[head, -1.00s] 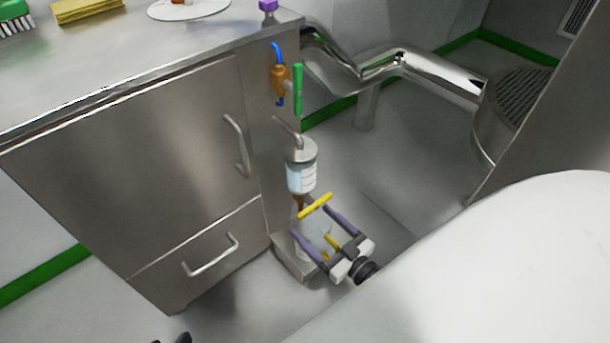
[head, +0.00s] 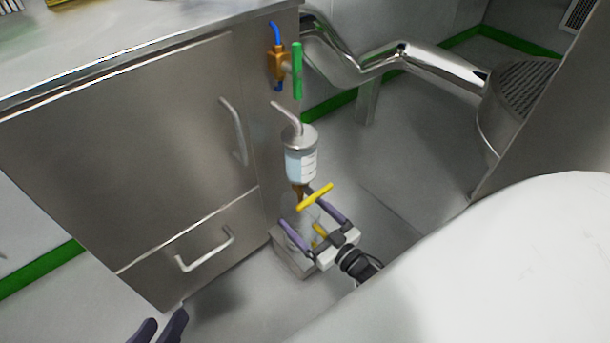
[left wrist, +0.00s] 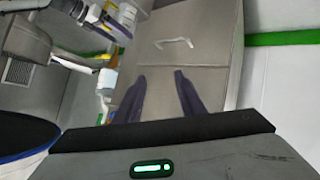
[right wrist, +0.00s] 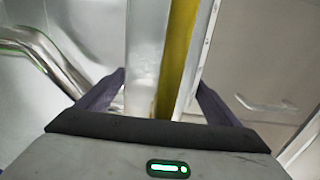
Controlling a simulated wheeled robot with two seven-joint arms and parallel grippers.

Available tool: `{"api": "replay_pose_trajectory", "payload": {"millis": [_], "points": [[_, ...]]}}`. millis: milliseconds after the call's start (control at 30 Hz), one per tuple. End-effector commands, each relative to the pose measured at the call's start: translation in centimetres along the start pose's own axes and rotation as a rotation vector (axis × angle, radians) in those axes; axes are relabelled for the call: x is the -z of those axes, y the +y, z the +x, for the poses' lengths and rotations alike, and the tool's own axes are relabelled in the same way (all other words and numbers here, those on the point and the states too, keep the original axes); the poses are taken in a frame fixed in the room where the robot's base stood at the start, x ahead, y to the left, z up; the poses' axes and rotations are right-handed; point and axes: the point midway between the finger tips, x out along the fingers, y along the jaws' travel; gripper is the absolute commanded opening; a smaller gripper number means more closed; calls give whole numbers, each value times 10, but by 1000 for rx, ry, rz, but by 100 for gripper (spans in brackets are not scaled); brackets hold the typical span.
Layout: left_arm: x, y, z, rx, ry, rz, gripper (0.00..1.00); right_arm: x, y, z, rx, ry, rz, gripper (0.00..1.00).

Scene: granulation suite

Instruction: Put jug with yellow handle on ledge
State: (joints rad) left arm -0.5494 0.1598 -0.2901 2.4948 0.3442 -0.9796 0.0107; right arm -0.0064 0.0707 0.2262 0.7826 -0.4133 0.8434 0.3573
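In the right wrist view the yellow handle (right wrist: 177,55) shows large between the spread fingers. I see no firm grip. My left gripper (head: 158,329) is open and empty at the bottom edge, in front of the drawer; its fingers (left wrist: 160,95) are apart in the left wrist view.
The bottle (head: 301,160) hangs just above the jug, with a yellow lever (head: 315,197) close over my right fingers. The steel cabinet (head: 130,150) with its drawer handle (head: 206,250) stands left. A shiny pipe (head: 440,65) runs behind. Floor right of the jug is clear.

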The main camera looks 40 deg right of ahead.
Motion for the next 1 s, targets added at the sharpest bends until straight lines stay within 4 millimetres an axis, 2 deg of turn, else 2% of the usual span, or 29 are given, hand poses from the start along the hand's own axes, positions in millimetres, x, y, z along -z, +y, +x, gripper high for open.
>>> {"api": "replay_pose_trajectory", "payload": {"millis": [67, 467, 633, 800, 1000], "points": [[0, 0, 0, 1, -1, 0, 36, 0, 0, 0, 0, 0, 0, 100], [1, 0, -1, 2, -2, 1, 36, 3, 0, -4, 0, 0, -1, 100], [2, -3, -3, 21, -23, 12, 36, 4, 0, -36, -1, -4, 0, 100], [-10, -11, 1, 49, -69, 20, 36, 4, 0, -74, 0, -3, -1, 100], [-18, -18, 2, 69, -102, 28, 36, 3, 0, -107, 0, 0, 0, 100]]}}
